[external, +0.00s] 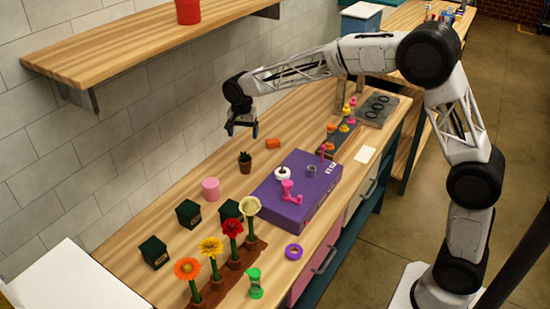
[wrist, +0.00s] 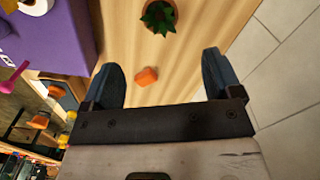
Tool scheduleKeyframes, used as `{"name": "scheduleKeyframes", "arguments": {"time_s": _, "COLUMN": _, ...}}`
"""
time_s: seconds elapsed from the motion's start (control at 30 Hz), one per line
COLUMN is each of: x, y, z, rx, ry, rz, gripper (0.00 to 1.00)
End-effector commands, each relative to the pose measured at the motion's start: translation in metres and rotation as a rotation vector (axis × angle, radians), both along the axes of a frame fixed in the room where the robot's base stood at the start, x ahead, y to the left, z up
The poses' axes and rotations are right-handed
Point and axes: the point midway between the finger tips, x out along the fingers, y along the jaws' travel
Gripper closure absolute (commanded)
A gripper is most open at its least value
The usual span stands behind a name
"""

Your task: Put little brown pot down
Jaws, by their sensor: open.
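The little brown pot (external: 245,167) with a green succulent stands upright on the wooden worktop, between the purple box and the tiled wall. It also shows in the wrist view at the top edge (wrist: 159,17), partly cut off. My gripper (external: 242,129) is above the worktop, higher than the pot and apart from it. In the wrist view my gripper (wrist: 166,75) has its two fingers spread wide with nothing between them but the worktop and a small orange piece (wrist: 147,76) lying below.
A purple box (external: 293,190) with small items on top stands beside the pot. A pink cylinder (external: 211,189), dark green boxes (external: 188,213) and a row of flowers (external: 232,228) are toward the near left. A shelf (external: 150,38) overhangs the worktop along the wall.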

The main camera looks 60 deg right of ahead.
Motion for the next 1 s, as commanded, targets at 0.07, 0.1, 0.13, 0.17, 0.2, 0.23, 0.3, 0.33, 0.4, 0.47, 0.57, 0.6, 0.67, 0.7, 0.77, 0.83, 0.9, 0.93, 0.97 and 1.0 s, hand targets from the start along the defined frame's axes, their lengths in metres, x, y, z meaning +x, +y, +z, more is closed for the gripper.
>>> {"name": "scheduleKeyframes", "arguments": {"time_s": 0.07, "x": 0.000, "y": 0.000, "z": 0.000, "rx": 0.000, "ry": 0.000, "rz": 0.000, "gripper": 0.16}}
{"name": "scheduleKeyframes", "arguments": {"time_s": 0.1, "x": 0.000, "y": 0.000, "z": 0.000, "rx": 0.000, "ry": 0.000, "rz": 0.000, "gripper": 0.16}}
{"name": "scheduleKeyframes", "arguments": {"time_s": 0.13, "x": 0.000, "y": 0.000, "z": 0.000, "rx": 0.000, "ry": 0.000, "rz": 0.000, "gripper": 0.16}}
{"name": "scheduleKeyframes", "arguments": {"time_s": 0.17, "x": 0.000, "y": 0.000, "z": 0.000, "rx": 0.000, "ry": 0.000, "rz": 0.000, "gripper": 0.16}}
{"name": "scheduleKeyframes", "arguments": {"time_s": 0.2, "x": 0.000, "y": 0.000, "z": 0.000, "rx": 0.000, "ry": 0.000, "rz": 0.000, "gripper": 0.16}}
{"name": "scheduleKeyframes", "arguments": {"time_s": 0.23, "x": 0.000, "y": 0.000, "z": 0.000, "rx": 0.000, "ry": 0.000, "rz": 0.000, "gripper": 0.16}}
{"name": "scheduleKeyframes", "arguments": {"time_s": 0.3, "x": 0.000, "y": 0.000, "z": 0.000, "rx": 0.000, "ry": 0.000, "rz": 0.000, "gripper": 0.16}}
{"name": "scheduleKeyframes", "arguments": {"time_s": 0.33, "x": 0.000, "y": 0.000, "z": 0.000, "rx": 0.000, "ry": 0.000, "rz": 0.000, "gripper": 0.16}}
{"name": "scheduleKeyframes", "arguments": {"time_s": 0.4, "x": 0.000, "y": 0.000, "z": 0.000, "rx": 0.000, "ry": 0.000, "rz": 0.000, "gripper": 0.16}}
{"name": "scheduleKeyframes", "arguments": {"time_s": 0.47, "x": 0.000, "y": 0.000, "z": 0.000, "rx": 0.000, "ry": 0.000, "rz": 0.000, "gripper": 0.16}}
{"name": "scheduleKeyframes", "arguments": {"time_s": 0.57, "x": -0.002, "y": 0.000, "z": 0.001, "rx": 0.000, "ry": -0.001, "rz": 0.004, "gripper": 0.16}}
{"name": "scheduleKeyframes", "arguments": {"time_s": 0.6, "x": -0.004, "y": 0.000, "z": 0.003, "rx": 0.000, "ry": -0.002, "rz": 0.007, "gripper": 0.16}}
{"name": "scheduleKeyframes", "arguments": {"time_s": 0.67, "x": -0.008, "y": 0.000, "z": 0.006, "rx": 0.000, "ry": -0.004, "rz": 0.016, "gripper": 0.16}}
{"name": "scheduleKeyframes", "arguments": {"time_s": 0.7, "x": -0.012, "y": 0.001, "z": 0.008, "rx": -0.001, "ry": -0.006, "rz": 0.024, "gripper": 0.16}}
{"name": "scheduleKeyframes", "arguments": {"time_s": 0.77, "x": -0.019, "y": 0.001, "z": 0.013, "rx": -0.001, "ry": -0.009, "rz": 0.041, "gripper": 0.16}}
{"name": "scheduleKeyframes", "arguments": {"time_s": 0.83, "x": -0.031, "y": 0.001, "z": 0.020, "rx": -0.002, "ry": -0.015, "rz": 0.066, "gripper": 0.16}}
{"name": "scheduleKeyframes", "arguments": {"time_s": 0.9, "x": -0.046, "y": 0.002, "z": 0.028, "rx": -0.002, "ry": -0.021, "rz": 0.097, "gripper": 0.16}}
{"name": "scheduleKeyframes", "arguments": {"time_s": 0.93, "x": -0.053, "y": 0.002, "z": 0.032, "rx": -0.003, "ry": -0.024, "rz": 0.113, "gripper": 0.16}}
{"name": "scheduleKeyframes", "arguments": {"time_s": 0.97, "x": -0.060, "y": 0.003, "z": 0.036, "rx": -0.004, "ry": -0.028, "rz": 0.128, "gripper": 0.16}}
{"name": "scheduleKeyframes", "arguments": {"time_s": 1.0, "x": -0.070, "y": 0.003, "z": 0.042, "rx": -0.004, "ry": -0.032, "rz": 0.151, "gripper": 0.16}}
